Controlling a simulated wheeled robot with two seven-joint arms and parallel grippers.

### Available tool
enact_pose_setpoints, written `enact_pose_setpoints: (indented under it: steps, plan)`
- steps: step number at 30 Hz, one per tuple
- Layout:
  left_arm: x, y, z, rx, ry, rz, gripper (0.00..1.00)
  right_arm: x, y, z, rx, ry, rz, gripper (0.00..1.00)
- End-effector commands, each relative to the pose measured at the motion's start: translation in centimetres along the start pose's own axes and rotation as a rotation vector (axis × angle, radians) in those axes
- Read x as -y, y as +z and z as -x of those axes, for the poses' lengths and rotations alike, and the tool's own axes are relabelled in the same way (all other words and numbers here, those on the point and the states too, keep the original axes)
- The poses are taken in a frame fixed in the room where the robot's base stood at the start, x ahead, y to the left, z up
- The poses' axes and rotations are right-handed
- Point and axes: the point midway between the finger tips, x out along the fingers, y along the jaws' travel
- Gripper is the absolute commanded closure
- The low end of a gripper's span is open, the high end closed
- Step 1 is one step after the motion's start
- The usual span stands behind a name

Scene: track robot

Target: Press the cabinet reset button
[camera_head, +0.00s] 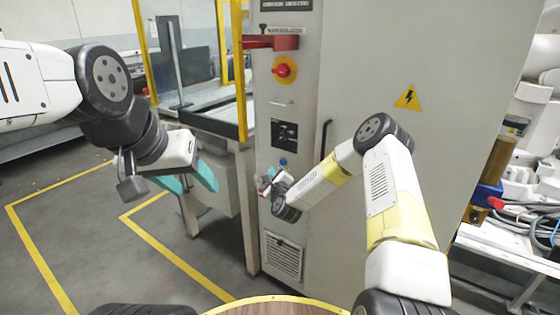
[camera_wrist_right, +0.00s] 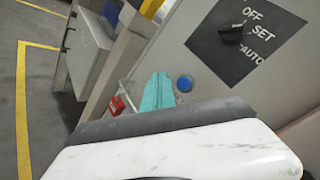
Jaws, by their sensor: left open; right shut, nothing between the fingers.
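The grey cabinet (camera_head: 455,60) stands ahead with a narrow control face on its left side. A round blue button (camera_head: 283,161) sits low on that face, below a black selector panel (camera_head: 284,134). The button also shows in the right wrist view (camera_wrist_right: 185,83), just right of my right gripper's teal fingertips (camera_wrist_right: 158,90). These fingers are shut and empty, close to the button; whether they touch the face is unclear. In the head view my right gripper (camera_head: 267,180) is just below and left of the button. My left gripper (camera_head: 191,180) is open and empty, left of the cabinet.
A red knob on a yellow plate (camera_head: 284,70) and a red bracket (camera_head: 271,42) are higher on the cabinet face. A small red item (camera_wrist_right: 117,105) lies left of my right fingertips. A yellow-framed machine (camera_head: 242,70) stands left. Open floor with yellow lines lies at lower left.

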Motion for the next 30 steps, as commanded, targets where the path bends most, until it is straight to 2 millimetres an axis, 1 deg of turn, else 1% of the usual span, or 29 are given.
enact_pose_setpoints:
  steps: [3, 9, 15, 30]
  plan:
    - [0.0, 0.0, 0.0, 0.0, 0.0, 0.0, 0.45, 0.9, -0.8, -1.1, 0.0, -0.003, 0.001, 1.0]
    - [0.0, 0.0, 0.0, 0.0, 0.0, 0.0, 0.45, 1.6, -1.7, -2.2, -0.001, 0.0, 0.0, 1.0]
    - [0.0, 0.0, 0.0, 0.0, 0.0, 0.0, 0.45, 1.8, -1.8, -2.5, 0.0, 0.001, 0.0, 1.0]
    - [0.0, 0.0, 0.0, 0.0, 0.0, 0.0, 0.45, 1.8, -1.8, -2.5, 0.0, 0.001, 0.001, 1.0]
